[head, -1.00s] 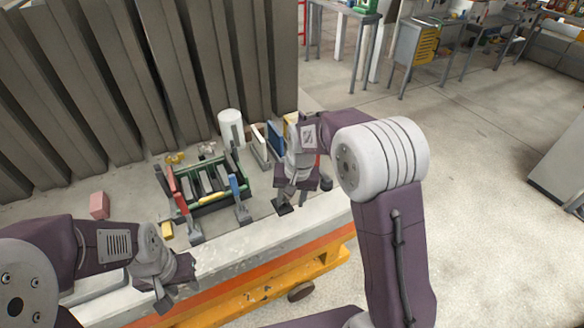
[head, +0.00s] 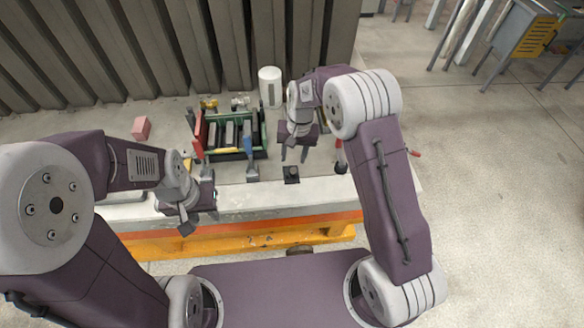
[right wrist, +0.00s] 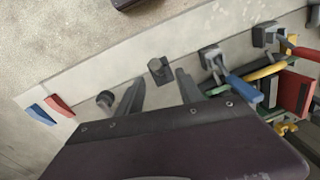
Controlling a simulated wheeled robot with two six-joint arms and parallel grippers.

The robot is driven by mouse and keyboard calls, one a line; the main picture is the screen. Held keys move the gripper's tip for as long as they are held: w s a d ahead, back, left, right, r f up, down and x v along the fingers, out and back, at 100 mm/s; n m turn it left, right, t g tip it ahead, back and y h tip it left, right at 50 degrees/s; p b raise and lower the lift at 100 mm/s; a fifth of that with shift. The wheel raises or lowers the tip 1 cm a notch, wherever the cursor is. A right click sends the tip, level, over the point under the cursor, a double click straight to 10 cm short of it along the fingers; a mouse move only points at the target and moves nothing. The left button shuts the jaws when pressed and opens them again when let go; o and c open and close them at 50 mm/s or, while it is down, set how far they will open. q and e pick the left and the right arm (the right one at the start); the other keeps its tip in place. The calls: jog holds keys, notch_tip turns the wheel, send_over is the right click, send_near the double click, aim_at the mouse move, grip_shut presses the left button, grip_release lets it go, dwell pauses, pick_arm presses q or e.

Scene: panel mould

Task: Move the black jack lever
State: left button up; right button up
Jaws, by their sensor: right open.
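A small black jack lever (head: 291,174) on a square dark base stands near the front edge of the ledge. In the right wrist view the black lever (right wrist: 160,70) shows just beyond the fingertips, roughly centred between them. My right gripper (head: 294,156) is open and empty, a little behind the black lever in the head view. Its two fingers (right wrist: 160,82) also show apart in the right wrist view. Contact with the lever is not seen. My left gripper (head: 200,217) is over the front edge of the ledge to the left, its fingers apart and empty.
A green rack (head: 232,140) with grey bars stands left of the black lever, with blue (head: 249,144) and red levers beside it. A white cylinder (head: 270,88) stands behind. A dark knob (head: 341,167) is to the right. A pink block (head: 141,128) lies far left.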

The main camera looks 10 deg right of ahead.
aim_at(293, 171)
jog(key=shift+d+f, duration=0.15)
jog(key=shift+f, duration=0.25)
jog(key=f+p, duration=0.1)
jog(key=f, duration=0.2)
jog(key=shift+d+f, duration=0.15)
jog(key=shift+d, duration=0.05)
jog(key=f, duration=0.2)
jog(key=a+f+p, duration=0.1)
jog(key=f, duration=0.1)
jog(key=shift+w+f, duration=0.1)
jog(key=shift+f, duration=0.3)
pick_arm(q)
jog(key=shift+d+r, duration=0.2)
jog(key=shift+r, duration=0.35)
jog(key=shift+d+r, duration=0.2)
jog(key=shift+r, duration=0.3)
pick_arm(e)
jog(key=shift+d+f, duration=0.1)
jog(key=shift+f, duration=0.05)
grip_shut()
